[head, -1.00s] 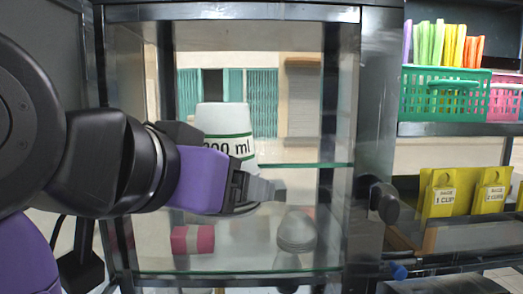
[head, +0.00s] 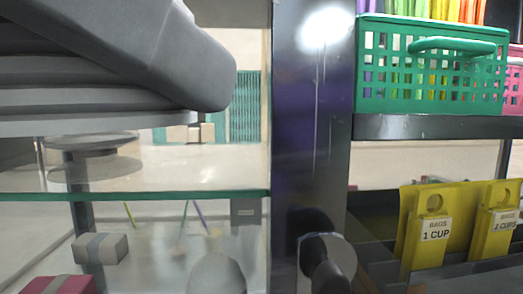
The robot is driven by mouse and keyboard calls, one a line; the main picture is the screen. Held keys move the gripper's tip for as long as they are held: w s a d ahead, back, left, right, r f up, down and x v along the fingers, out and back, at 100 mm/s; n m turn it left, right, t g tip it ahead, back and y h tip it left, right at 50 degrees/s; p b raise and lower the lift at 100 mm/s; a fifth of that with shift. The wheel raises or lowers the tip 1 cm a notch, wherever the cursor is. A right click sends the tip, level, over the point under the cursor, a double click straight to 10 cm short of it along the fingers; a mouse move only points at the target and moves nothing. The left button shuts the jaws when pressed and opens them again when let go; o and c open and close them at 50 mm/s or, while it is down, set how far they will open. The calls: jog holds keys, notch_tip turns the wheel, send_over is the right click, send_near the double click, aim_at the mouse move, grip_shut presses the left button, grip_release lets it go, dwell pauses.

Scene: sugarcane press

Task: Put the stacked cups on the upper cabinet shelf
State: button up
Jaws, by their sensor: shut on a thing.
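A large grey finger of my gripper (head: 205,75) fills the top left, very close to the camera. Its tapered tip points right; the rest of the gripper is out of frame. Pale stacked bands beneath it look like the rims of the stacked cups (head: 85,100), held in the gripper and cut off by the left edge. The cups' upper part is hidden. They appear above the upper glass shelf (head: 215,180) of the cabinet (head: 305,130); I cannot tell how far above, or whether they are past its front edge.
A round grey object (head: 95,172) shows at the shelf's left. Below are a grey box (head: 100,248), a red box (head: 60,285) and a rounded grey object (head: 215,275). The cabinet's dark post stands at right, beside a green basket (head: 430,75) and yellow bags (head: 430,235).

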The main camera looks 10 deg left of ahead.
jog(key=p, duration=0.4)
send_over(190, 170)
jog(key=shift+s+d+r, duration=0.1)
jog(key=shift+s, duration=0.2)
notch_tip(190, 170, down, 2)
jog(key=shift+f, duration=0.25)
notch_tip(190, 170, down, 4)
jog(key=shift+f+p, duration=0.1)
jog(key=shift+p, duration=0.4)
jog(key=shift+w+f, duration=0.2)
jog(key=shift+f, duration=0.1)
jog(key=shift+f, duration=0.1)
jog(key=o, duration=1.4)
jog(key=shift+o, duration=0.2)
